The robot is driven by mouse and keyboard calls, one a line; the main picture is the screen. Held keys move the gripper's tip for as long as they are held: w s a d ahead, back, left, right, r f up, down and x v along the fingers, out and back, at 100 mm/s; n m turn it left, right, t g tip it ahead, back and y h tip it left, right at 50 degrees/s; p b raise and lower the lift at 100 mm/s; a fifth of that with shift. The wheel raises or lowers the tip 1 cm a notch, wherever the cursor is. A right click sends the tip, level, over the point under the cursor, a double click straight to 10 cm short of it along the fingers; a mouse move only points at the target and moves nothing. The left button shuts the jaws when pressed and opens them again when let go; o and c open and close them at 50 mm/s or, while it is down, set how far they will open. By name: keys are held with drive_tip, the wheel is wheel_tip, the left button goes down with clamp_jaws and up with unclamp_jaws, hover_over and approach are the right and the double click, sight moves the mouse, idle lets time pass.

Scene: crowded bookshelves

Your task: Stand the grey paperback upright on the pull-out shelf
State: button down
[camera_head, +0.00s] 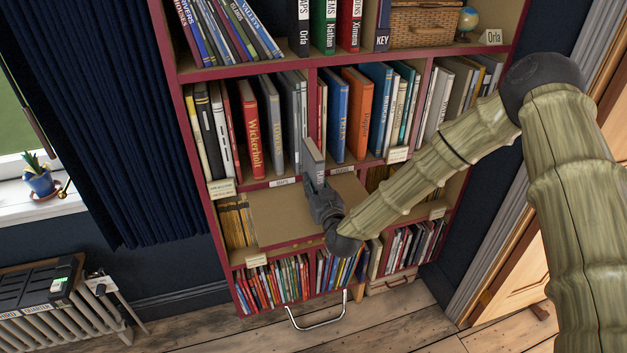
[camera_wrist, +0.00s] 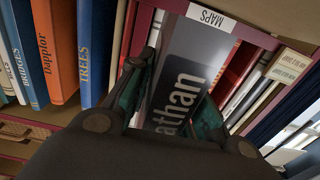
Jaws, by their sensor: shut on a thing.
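The grey paperback (camera_head: 315,165) is held roughly upright in my gripper (camera_head: 321,190), in front of the middle row of books. In the wrist view, the paperback (camera_wrist: 187,70) shows a dark panel with light letters ending in "athan". The fingers of my gripper (camera_wrist: 170,100) are shut on it from both sides. The pull-out shelf (camera_head: 270,215) is a bare brown board below and to the left of my gripper. My gripper and forearm cover part of its right side. I cannot tell whether the paperback touches the shelf edge behind it.
Several books, including the red Wickerholt (camera_head: 249,125) and an orange one (camera_head: 356,110), fill the row behind. A MAPS label (camera_wrist: 211,18) is on the shelf edge close to the paperback. A metal handle (camera_head: 318,326) sticks out low in front. Packed books (camera_head: 275,285) stand below the board.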

drive_tip(key=shift+f, duration=0.1)
drive_tip(key=shift+f+b, duration=0.3)
drive_tip(key=shift+b, duration=0.1)
drive_tip(key=shift+s+f, duration=0.2)
drive_tip(key=shift+f, duration=0.1)
drive_tip(key=c, duration=1.3)
unclamp_jaws()
drive_tip(key=shift+s+f+b, duration=0.1)
drive_tip(key=shift+f+b, duration=0.1)
drive_tip(key=shift+b, duration=0.1)
drive_tip(key=shift+r, duration=0.1)
drive_tip(key=shift+r+p, duration=0.4)
drive_tip(key=shift+p, duration=0.2)
drive_tip(key=b+v, duration=0.1)
drive_tip(key=v, duration=0.3)
drive_tip(key=b+v, duration=0.2)
drive_tip(key=v, duration=0.1)
drive_tip(key=b+v, duration=0.2)
drive_tip(key=v, duration=0.2)
drive_tip(key=shift+s+d+r, duration=0.15)
drive_tip(key=shift+s+r, duration=0.1)
drive_tip(key=shift+r, duration=0.15)
